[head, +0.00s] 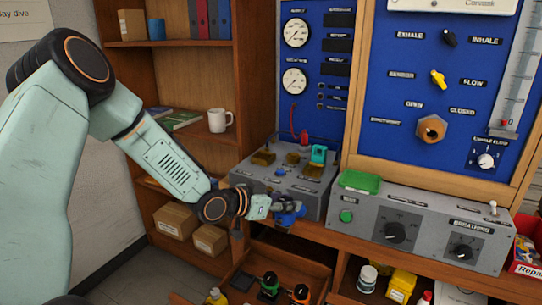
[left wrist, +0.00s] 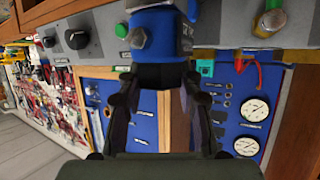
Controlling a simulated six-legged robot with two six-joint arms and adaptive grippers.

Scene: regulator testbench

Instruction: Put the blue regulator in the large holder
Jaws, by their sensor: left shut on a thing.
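My left gripper (head: 262,206) is shut on the blue regulator (head: 290,214), in front of the grey bench box (head: 300,192). In the left wrist view the blue regulator (left wrist: 153,38) stands between the fingers of my left gripper (left wrist: 157,85), its dark lower part between them. Several brass-coloured holders sit on top of the grey box; the largest-looking holder (head: 263,158) is at its left. The regulator is apart from this holder, lower and to the right in the head view. A teal item (head: 319,154) stands at the box's back right. My right gripper is not in view.
A green tray (head: 360,182) sits on the grey breathing panel (head: 420,228) at the right. Below the bench, an open drawer (head: 290,265) holds items with green and orange parts. A wooden shelf (head: 205,150) with a white mug (head: 219,121) stands at the left.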

